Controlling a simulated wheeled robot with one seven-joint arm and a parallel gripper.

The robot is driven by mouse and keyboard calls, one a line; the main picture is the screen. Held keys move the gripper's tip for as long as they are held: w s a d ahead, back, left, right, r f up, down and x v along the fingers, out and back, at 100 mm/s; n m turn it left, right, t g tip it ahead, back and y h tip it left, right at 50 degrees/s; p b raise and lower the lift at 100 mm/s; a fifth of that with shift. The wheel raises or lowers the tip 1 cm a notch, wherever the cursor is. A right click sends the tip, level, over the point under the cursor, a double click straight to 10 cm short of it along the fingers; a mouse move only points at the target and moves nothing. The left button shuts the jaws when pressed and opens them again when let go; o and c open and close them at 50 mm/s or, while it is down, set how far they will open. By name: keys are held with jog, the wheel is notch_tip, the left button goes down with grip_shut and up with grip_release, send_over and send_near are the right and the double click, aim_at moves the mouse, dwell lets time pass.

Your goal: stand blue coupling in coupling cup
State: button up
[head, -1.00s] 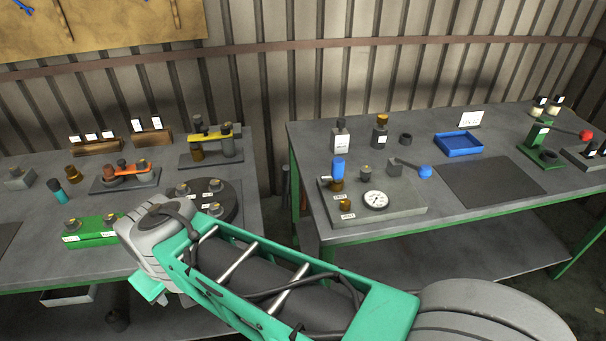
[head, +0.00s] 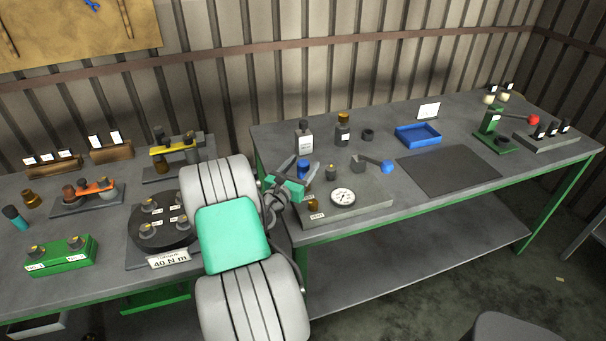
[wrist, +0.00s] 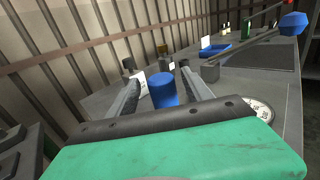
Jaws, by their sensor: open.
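The blue coupling (head: 303,166) is upright at the left of the grey base plate (head: 372,204). It also shows between the two fingers in the wrist view (wrist: 163,90). My gripper (head: 300,174) is open, with its fingers on either side of the coupling; I cannot tell whether they touch it. The coupling's lower end is hidden by my gripper, so its seat in a coupling cup cannot be seen now. A small brass-coloured part (head: 313,204) stands on the plate's front left.
A dial gauge (head: 343,197) and a dark knob (head: 331,173) are close by on the plate. A blue-ended lever (head: 387,166) stands to the right. Two bottles (head: 304,139) (head: 342,131) stand behind. The dark mat (head: 448,168) is bare.

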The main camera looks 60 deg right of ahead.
aim_at(307, 160)
jog(key=d, duration=0.3)
jog(key=shift+s+d, duration=0.15)
jog(key=shift+d, duration=0.1)
jog(key=shift+a, duration=0.1)
grip_shut()
dwell(0.5)
